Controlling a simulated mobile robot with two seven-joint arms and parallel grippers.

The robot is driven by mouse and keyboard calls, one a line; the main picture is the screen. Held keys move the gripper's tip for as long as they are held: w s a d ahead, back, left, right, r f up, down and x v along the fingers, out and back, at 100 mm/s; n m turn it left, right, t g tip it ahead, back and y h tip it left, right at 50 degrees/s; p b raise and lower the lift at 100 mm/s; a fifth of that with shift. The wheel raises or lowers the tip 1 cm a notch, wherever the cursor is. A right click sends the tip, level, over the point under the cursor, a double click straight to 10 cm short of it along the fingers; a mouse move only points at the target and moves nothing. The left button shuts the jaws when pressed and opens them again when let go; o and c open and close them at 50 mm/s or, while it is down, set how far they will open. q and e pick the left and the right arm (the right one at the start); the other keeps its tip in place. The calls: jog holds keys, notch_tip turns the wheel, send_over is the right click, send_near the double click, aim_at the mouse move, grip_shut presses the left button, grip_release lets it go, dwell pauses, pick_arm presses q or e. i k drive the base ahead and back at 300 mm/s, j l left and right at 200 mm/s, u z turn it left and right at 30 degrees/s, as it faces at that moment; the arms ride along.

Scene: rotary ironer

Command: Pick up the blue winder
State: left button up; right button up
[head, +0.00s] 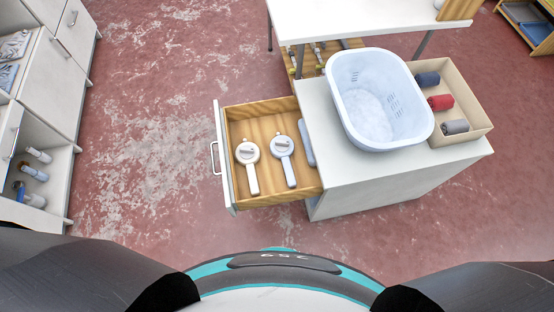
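An open wooden drawer (234,112) sticks out to the left of a white cabinet. In it lies a pale blue winder (282,146) with a round head and a handle pointing toward me. A whitish winder (248,153) of the same shape lies to its left. To the right of the blue winder is another pale blue item (306,143), partly hidden by the cabinet top, so I cannot tell its full shape. Dark parts of my arms show at the bottom corners. Neither of my grippers is in view.
A white-blue basket (344,105) stands on the cabinet top (365,174). Beside it, a beige box (470,95) holds dark blue, red and grey rolls. A white table (350,18) stands behind. Shelving (55,75) is at left. The red floor before the drawer is clear.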

aim_at(290, 175)
jog(key=k+j, duration=1.05)
